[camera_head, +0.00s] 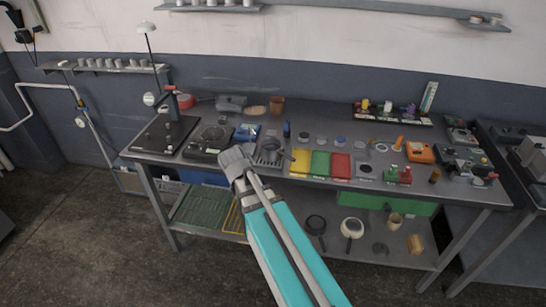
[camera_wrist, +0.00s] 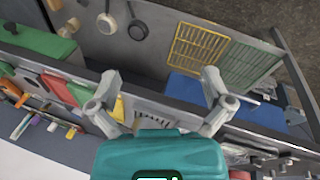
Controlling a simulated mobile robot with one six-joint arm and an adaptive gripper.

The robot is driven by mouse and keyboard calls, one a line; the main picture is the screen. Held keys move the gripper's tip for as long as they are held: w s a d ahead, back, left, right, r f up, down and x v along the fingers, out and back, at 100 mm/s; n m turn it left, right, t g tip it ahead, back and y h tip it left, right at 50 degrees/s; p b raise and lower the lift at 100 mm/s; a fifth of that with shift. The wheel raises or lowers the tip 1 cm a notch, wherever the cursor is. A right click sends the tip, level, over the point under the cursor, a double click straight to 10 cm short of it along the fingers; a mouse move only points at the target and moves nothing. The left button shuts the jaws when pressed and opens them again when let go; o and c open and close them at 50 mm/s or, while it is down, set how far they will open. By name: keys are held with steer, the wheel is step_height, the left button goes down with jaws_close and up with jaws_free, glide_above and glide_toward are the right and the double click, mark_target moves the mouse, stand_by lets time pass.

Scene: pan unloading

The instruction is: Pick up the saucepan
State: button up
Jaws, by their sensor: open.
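A cream-white pan with a dark handle (camera_head: 352,226), seemingly the saucepan, sits on the lower shelf under the bench. A dark pan (camera_head: 316,224) sits to its left. In the wrist view the cream pan (camera_wrist: 106,23) and dark pan (camera_wrist: 137,30) show at the top, beyond my gripper (camera_wrist: 160,80). My gripper's fingers are spread wide with nothing between them. In the head view my gripper (camera_head: 237,160) is over the bench's front edge, left of and above both pans, and touches neither. A small grey item (camera_head: 270,146) on the bench beside it is unclear.
The bench edge (camera_wrist: 150,97) and the shelf's overhang lie between my gripper and the pans. Yellow, green and red trays (camera_head: 320,163) line the bench front. A green wire rack (camera_head: 200,206) and a cup (camera_head: 394,220) share the lower shelf. The floor in front is clear.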

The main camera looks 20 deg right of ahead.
steer(key=w+d+r+m+h+b, duration=0.1)
steer(key=w+m+h, duration=0.4)
steer(key=w, duration=0.5)
steer(key=w+d+r+m+h+b, duration=0.2)
steer(key=w+d+m+h+b, duration=0.2)
steer(key=w+m, duration=0.4)
steer(key=shift+w+d+m+h+b, duration=0.15)
steer(key=shift+w+m+h+b, duration=0.25)
steer(key=shift+w+h+b, duration=0.65)
steer(key=shift+w+y, duration=0.1)
steer(key=shift+y, duration=0.15)
steer(key=b, duration=0.3)
glide_toward(279, 155)
steer(key=shift+s+d+r, duration=0.7)
steer(key=shift+s+d, duration=0.05)
steer(key=shift+d, duration=0.1)
steer(key=shift+x, duration=0.75)
steer(key=shift+r, duration=0.1)
steer(key=shift+d, duration=0.1)
